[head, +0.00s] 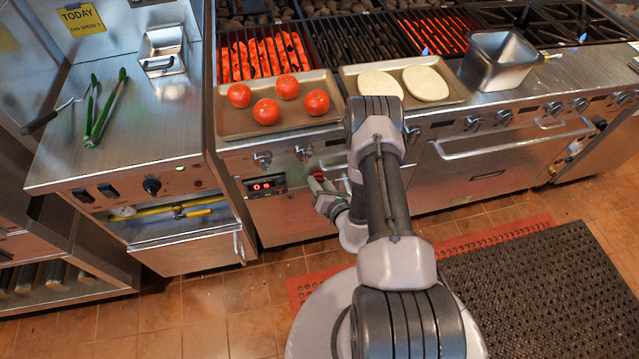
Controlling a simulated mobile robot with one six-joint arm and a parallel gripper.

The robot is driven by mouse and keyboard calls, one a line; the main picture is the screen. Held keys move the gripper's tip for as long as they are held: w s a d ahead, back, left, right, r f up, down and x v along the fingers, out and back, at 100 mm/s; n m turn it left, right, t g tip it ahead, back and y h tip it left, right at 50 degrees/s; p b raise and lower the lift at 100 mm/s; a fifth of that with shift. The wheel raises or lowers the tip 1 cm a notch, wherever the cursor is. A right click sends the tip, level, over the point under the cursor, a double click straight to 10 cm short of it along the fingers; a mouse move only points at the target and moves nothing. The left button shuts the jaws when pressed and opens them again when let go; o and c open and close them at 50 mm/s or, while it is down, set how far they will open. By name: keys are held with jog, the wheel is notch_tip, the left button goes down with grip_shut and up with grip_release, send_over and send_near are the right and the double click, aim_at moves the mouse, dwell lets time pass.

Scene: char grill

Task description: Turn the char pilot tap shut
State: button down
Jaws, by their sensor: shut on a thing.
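A bit of red (318,174) shows at the fingertips. The fingers hide most of the tap, so its angle cannot be read.
Control knobs (262,160) line the panel above. Trays with tomatoes (266,111) and flatbreads (380,85) sit on the ledge. At left, a yellow pipe with a yellow-handled valve (197,212) runs above an open flap (195,250). An oven handle (515,140) projects at right.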

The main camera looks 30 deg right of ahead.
jog(key=m+t+y+b, duration=0.1)
jog(key=m, duration=0.1)
jog(key=m+t+y+b, duration=0.1)
jog(key=m, duration=0.1)
jog(key=shift+d+f+m, duration=0.15)
jog(key=shift+f+m, duration=0.05)
jog(key=shift+m, duration=0.2)
jog(key=m+t+y+b, duration=0.1)
jog(key=m+t+b, duration=0.1)
jog(key=m, duration=0.2)
jog(key=shift+m, duration=0.3)
dwell(0.4)
jog(key=c, duration=1)
grip_release()
